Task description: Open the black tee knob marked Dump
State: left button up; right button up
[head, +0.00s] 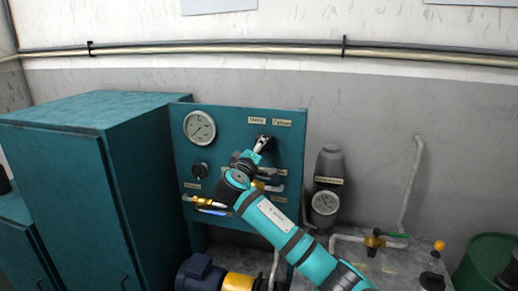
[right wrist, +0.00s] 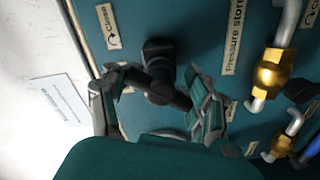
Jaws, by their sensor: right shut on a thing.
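The black tee knob (right wrist: 158,58) sticks out from the teal panel beside a "Close" label with a curved arrow. In the head view it is on the upper right of the panel, mostly behind my gripper. My right gripper (right wrist: 156,84) is shut on the black tee knob, with one finger on each side of its crossbar. The same gripper shows in the head view (head: 262,145), reaching up from the lower right. I cannot read a Dump marking clearly. My left gripper is not in view.
The panel (head: 230,125) also carries a pressure gauge (head: 200,127), a round black knob (head: 200,168) and brass fittings (head: 203,201). A teal cabinet (head: 60,170) stands to the left. A grey cylinder with a gauge (head: 325,202) stands close to the right.

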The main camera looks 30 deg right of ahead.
jog(key=n+p, duration=0.1)
jog(key=n, duration=0.1)
jog(key=n+p, duration=0.1)
jog(key=n, duration=0.1)
jog(key=shift+a+f+n, duration=0.1)
jog(key=shift+f+n, duration=0.1)
jog(key=shift+n, duration=0.1)
jog(key=shift+f+n+p, duration=0.25)
jog(key=shift+n+p, duration=0.8)
jog(key=shift+n, duration=0.55)
jog(key=shift+f, duration=0.1)
jog(key=o, duration=1.1)
jog(key=shift+s, duration=0.1)
jog(key=shift+o, duration=0.8)
jog(key=shift+r, duration=0.3)
jog(key=shift+a, duration=0.1)
jog(key=v, duration=1.2)
